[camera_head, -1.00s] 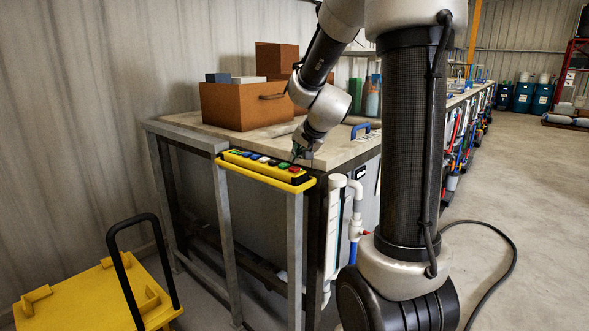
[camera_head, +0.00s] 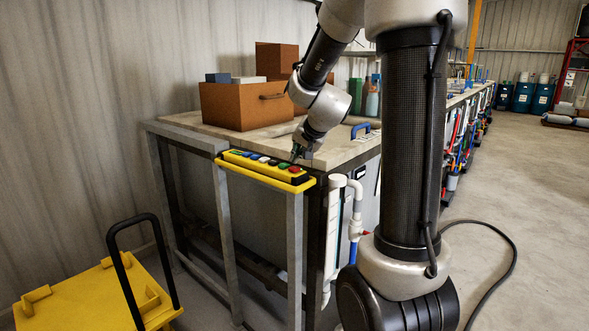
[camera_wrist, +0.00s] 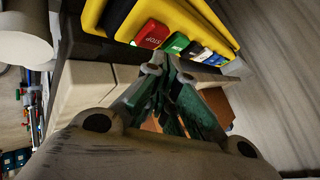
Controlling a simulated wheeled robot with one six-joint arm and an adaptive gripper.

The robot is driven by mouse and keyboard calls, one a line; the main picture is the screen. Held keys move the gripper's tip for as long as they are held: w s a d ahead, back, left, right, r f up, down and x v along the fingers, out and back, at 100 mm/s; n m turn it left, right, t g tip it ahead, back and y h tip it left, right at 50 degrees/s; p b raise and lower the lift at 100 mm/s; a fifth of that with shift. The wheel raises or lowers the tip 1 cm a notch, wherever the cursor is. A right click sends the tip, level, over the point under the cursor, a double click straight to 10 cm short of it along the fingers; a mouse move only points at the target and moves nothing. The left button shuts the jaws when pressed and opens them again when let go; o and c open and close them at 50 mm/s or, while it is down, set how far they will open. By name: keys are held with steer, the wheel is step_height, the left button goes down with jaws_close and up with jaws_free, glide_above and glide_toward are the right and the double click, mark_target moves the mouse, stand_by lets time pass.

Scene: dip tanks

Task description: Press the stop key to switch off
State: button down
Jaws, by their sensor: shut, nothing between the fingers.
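The yellow key panel (camera_head: 262,172) is on the near edge of the bench, with a row of coloured keys. The red stop key (camera_head: 294,169) is at its right end; in the wrist view the stop key (camera_wrist: 150,34) is marked STOP, beside a green key (camera_wrist: 176,43). My gripper (camera_head: 298,155) is shut and empty, pointing down just above the right end of the panel, close to the red and green keys. In the wrist view my gripper (camera_wrist: 170,74) has its tips beside these keys. I cannot tell whether they touch one.
Brown boxes (camera_head: 240,107) stand on the bench (camera_head: 190,127) behind the panel. A blue handle (camera_head: 361,130) and bottles are to the right. White pipes (camera_head: 335,230) run down the bench's right side. A yellow cart (camera_head: 90,298) stands at the lower left. The floor at right is open.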

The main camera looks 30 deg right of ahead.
mark_target(297, 167)
steer(key=shift+f, duration=0.15)
steer(key=shift+f, duration=0.3)
steer(key=shift+f, duration=0.45)
stand_by(0.8)
steer(key=shift+r, duration=0.9)
steer(key=shift+r, duration=2.5)
